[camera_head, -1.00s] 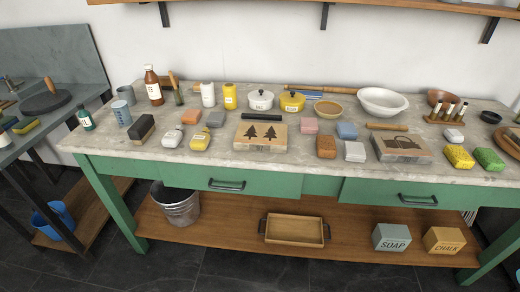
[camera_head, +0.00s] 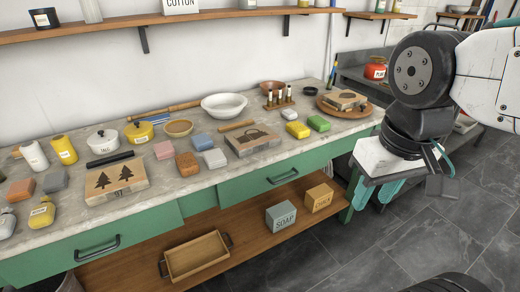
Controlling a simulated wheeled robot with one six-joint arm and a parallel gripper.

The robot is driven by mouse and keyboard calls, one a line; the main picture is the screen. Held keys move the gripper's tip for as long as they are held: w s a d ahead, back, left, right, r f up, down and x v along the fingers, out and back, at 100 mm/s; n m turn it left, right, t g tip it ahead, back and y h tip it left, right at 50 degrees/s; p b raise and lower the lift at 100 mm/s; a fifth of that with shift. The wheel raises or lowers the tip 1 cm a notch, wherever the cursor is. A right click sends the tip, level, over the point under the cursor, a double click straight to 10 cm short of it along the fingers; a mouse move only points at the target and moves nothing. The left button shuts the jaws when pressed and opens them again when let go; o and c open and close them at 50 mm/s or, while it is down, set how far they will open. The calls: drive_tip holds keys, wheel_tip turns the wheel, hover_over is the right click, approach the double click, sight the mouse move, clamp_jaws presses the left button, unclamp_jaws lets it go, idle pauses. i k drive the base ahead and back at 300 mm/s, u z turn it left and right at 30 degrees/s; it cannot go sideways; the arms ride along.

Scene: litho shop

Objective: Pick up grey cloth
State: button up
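A small folded grey cloth (camera_head: 55,180) lies on the left part of the stone worktop (camera_head: 130,215), next to an orange folded piece (camera_head: 20,189). A paler, light grey folded piece (camera_head: 215,158) lies near the middle, beside a brown sponge (camera_head: 187,164). My gripper (camera_head: 376,193) hangs at the right, off the bench's right front, far from the grey cloth. Its two teal fingers point down and stand apart, with nothing visible between them.
A tree-patterned wooden block (camera_head: 115,180) and a yellow bottle (camera_head: 42,212) lie near the grey cloth. A white bottle (camera_head: 35,155) and a yellow one (camera_head: 65,150) stand behind it. A wooden shelf (camera_head: 220,25) runs above. Dark floor is clear in front.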

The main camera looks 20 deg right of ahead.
sight(54, 183)
drive_tip(key=u, duration=1.3)
